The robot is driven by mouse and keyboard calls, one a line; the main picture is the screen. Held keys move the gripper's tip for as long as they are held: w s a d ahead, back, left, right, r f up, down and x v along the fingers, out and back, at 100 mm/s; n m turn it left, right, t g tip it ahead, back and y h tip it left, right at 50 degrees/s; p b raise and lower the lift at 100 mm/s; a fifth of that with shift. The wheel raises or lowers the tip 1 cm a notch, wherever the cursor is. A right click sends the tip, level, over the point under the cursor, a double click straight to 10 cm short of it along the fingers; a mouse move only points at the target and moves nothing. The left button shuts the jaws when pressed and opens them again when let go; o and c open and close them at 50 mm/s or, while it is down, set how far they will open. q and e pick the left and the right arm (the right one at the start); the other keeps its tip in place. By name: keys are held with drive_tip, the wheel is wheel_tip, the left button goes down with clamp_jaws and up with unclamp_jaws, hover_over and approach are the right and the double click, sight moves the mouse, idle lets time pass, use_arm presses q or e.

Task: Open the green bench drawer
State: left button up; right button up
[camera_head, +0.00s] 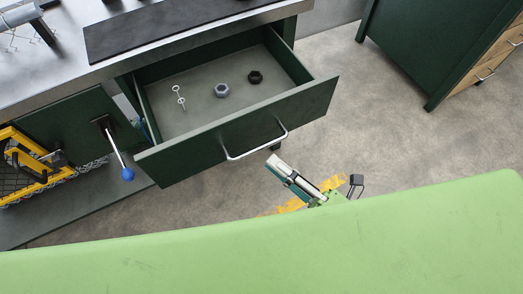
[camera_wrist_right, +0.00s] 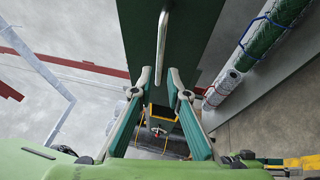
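The green bench drawer (camera_head: 235,130) is pulled out from under the bench in the head view. Its front carries a silver bar handle (camera_head: 256,148), which also shows in the right wrist view (camera_wrist_right: 162,40). My right gripper (camera_head: 276,162) is just in front of the drawer front, near the handle's right end, and appears apart from it. In the right wrist view its two fingers (camera_wrist_right: 160,76) are spread, with the lower end of the handle showing in the gap between them. The gripper holds nothing. My left gripper is not in view.
In the drawer lie a grey nut (camera_head: 222,90), a dark nut (camera_head: 255,77) and a small metal link piece (camera_head: 180,96). A blue-knobbed lever (camera_head: 127,173) stands left of the drawer. A green cabinet (camera_head: 430,45) is at the right. Floor between is clear.

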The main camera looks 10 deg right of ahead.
drive_tip(key=v, duration=0.5)
drive_tip(key=shift+s+d, duration=0.1)
drive_tip(key=shift+s, duration=0.05)
idle(0.3)
